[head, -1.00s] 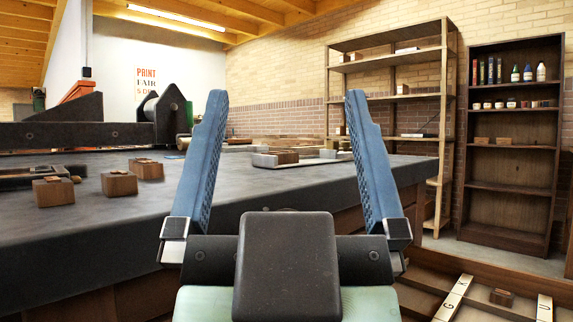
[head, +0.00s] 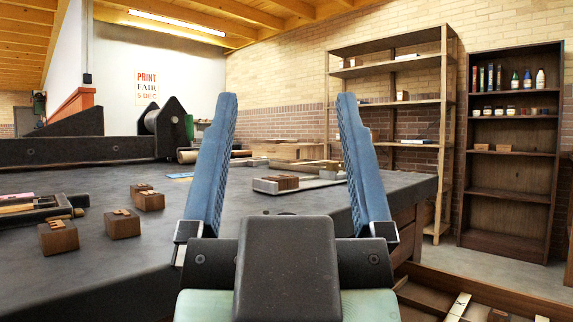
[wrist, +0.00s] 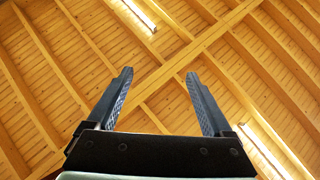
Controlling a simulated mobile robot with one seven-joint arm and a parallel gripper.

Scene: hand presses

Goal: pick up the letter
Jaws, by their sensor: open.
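Several brown wooden letter blocks stand on the dark stone table top in the head view. One block (head: 58,237) is near the left edge, one (head: 123,223) is right of it, and another (head: 150,200) is just behind. Raised shapes show on their tops, too small to read. I cannot tell which one is the letter. My gripper (head: 288,96) is open and empty, fingers pointing up, in front of the table's edge. In the wrist view the open gripper (wrist: 160,72) has only the ceiling behind it.
The dark table (head: 100,268) fills the left and middle. A tray of sticks (head: 30,210) lies at its left, and a press bed (head: 60,151) with a roller stands behind. A wooden drawer (head: 540,305) is at lower right. Shelves (head: 511,150) stand at the back right.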

